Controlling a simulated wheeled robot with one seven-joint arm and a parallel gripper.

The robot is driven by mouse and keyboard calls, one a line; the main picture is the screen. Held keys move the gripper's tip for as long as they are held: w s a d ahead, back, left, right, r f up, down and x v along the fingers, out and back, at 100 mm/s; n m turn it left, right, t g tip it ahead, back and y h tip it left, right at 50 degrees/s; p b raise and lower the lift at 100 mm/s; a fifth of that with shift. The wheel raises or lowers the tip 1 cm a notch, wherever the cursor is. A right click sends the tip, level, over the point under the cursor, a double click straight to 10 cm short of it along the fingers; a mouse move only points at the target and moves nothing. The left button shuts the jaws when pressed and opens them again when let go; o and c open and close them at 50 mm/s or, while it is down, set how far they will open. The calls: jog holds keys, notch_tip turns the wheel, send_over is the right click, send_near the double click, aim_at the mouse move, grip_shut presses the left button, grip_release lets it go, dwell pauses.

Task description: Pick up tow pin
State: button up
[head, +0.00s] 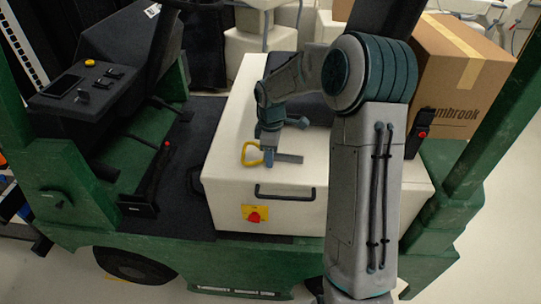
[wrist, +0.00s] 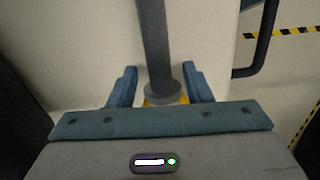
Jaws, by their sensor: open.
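The tow pin lies on the cream cover (head: 232,120) of the cart, with a yellow loop handle (head: 251,154) to the left and a grey shaft (head: 289,158) to the right. My gripper (head: 268,160) is over the pin, near where handle and shaft meet. In the wrist view, the shaft (wrist: 153,45) runs up the picture, and its round collar shows between my two blue fingers. The fingers stand open on either side, with a gap to the pin. Most of the yellow handle is hidden behind my gripper there.
A black handle (head: 285,192) and a red knob on a yellow plate (head: 254,216) are on the cover's front face. A cardboard box (head: 455,85) stands at the right. A control console (head: 85,88) is at the left.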

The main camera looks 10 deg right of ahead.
grip_shut()
jog(key=shift+r, duration=0.1)
